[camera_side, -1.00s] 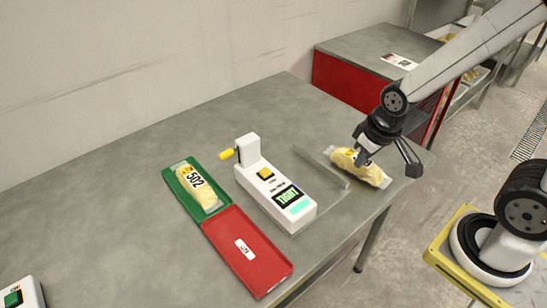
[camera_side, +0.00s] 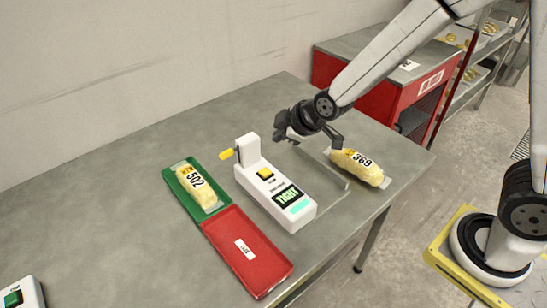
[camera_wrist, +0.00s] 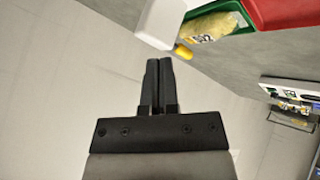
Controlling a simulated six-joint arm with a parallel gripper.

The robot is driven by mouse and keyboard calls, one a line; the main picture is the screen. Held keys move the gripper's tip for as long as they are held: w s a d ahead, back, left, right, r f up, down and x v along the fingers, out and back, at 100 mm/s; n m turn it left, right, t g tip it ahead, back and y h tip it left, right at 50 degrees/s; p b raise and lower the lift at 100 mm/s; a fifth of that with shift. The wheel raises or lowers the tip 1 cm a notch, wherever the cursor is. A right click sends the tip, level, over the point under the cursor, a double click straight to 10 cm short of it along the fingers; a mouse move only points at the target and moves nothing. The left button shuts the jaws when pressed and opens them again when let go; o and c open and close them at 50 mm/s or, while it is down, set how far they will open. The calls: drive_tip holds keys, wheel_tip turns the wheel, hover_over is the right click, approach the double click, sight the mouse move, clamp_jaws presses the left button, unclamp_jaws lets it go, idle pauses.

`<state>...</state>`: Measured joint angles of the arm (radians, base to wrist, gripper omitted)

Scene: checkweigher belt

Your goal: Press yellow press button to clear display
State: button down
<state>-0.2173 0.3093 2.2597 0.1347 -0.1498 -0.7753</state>
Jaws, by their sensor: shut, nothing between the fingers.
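The yellow press button (camera_side: 265,174) is on top of a white checkweigher unit (camera_side: 247,183), near its upright post. A lit green display (camera_side: 288,195) on the same unit shows dark characters too small to read surely. My gripper (camera_side: 284,128) is in the air behind and to the right of the unit, apart from the button. In the wrist view my gripper (camera_wrist: 158,62) has both black fingers together with nothing between them. Part of the white unit (camera_wrist: 160,22) shows beyond the fingertips there; the button itself is not visible in that view.
A yellow crank handle (camera_side: 227,154) sticks out from the post. A green tray (camera_side: 214,209) holds a pack marked 502 (camera_side: 197,187), beside an empty red tray (camera_side: 262,258). A pack marked 369 (camera_side: 357,168) lies right of a clear guard. The table's far left is clear.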

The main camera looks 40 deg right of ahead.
sight(262, 168)
drive_tip(key=shift+w+a+r+n+t, duration=0.15)
drive_tip(key=shift+w+a+n+t, duration=0.35)
drive_tip(key=shift+w+a+n, duration=0.4)
drive_tip(key=shift+w+f, duration=0.1)
drive_tip(key=shift+f, duration=0.1)
drive_tip(key=shift+f, duration=4.2)
drive_tip(key=shift+f, duration=0.9)
drive_tip(key=shift+r, duration=0.85)
drive_tip(key=shift+r, duration=2.55)
